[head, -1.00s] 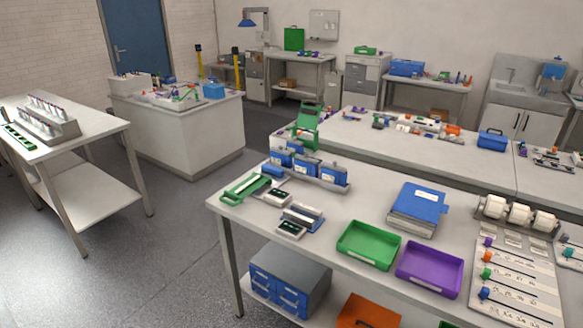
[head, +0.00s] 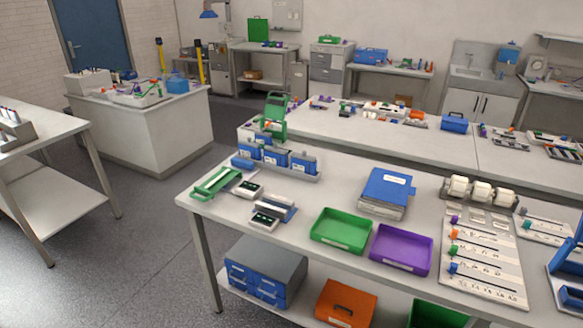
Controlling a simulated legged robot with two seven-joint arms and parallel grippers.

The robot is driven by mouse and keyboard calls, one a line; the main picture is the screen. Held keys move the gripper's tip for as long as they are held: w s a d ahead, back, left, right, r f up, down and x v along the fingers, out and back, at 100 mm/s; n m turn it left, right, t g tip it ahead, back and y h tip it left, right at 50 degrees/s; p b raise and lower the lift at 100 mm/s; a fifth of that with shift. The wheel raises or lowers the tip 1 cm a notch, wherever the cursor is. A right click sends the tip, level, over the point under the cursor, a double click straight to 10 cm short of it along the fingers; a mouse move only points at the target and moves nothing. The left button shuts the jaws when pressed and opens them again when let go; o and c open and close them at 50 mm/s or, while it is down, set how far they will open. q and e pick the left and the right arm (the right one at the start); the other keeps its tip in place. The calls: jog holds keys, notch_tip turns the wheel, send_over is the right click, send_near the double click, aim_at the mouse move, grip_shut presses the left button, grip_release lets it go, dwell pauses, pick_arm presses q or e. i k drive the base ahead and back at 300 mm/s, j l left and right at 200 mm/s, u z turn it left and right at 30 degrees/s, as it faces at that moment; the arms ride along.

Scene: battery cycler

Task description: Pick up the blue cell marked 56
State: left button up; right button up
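Several blue cells stand in a row in a grey rack (head: 285,172) at the back left of the near bench. One blue cell (head: 303,163) is at the right end, another blue cell (head: 276,156) is beside it, and a further blue cell (head: 249,152) is to the left. They carry pale labels, but the numbers are too small to read, so I cannot tell which is marked 56. A blue object (head: 242,163) lies just in front of the row. Neither of my grippers is in view.
A green tray (head: 340,230) and a purple tray (head: 402,249) sit near the bench's front edge. A blue-topped box (head: 386,192) stands behind them. Two small meters and a green holder (head: 216,182) lie at the left. The floor (head: 120,265) to the left is clear.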

aim_at(248, 151)
jog(key=i+j+u, duration=0.65)
jog(key=i+u, duration=0.4)
jog(key=i, duration=0.2)
jog(key=i+u, duration=0.45)
jog(key=i+l+u, duration=0.2)
jog(key=i+u, duration=0.25)
jog(key=i, duration=0.2)
jog(key=i+z, duration=0.4)
jog(key=i, duration=0.15)
jog(key=i+j+z, duration=0.1)
jog(key=i+z, duration=0.25)
jog(key=i, duration=0.2)
jog(key=i+j+z, duration=0.4)
jog(key=i+z, duration=0.2)
jog(key=z, duration=0.25)
jog(key=i+z, duration=0.2)
jog(key=z, duration=0.25)
jog(key=i+z, duration=0.2)
jog(key=z, duration=0.3)
jog(key=i+j+z, duration=0.15)
jog(key=z, duration=0.3)
jog(key=i+j+z, duration=0.15)
jog(key=z, duration=0.3)
jog(key=i+j+z, duration=0.1)
jog(key=j+z, duration=0.35)
jog(key=l, duration=0.1)
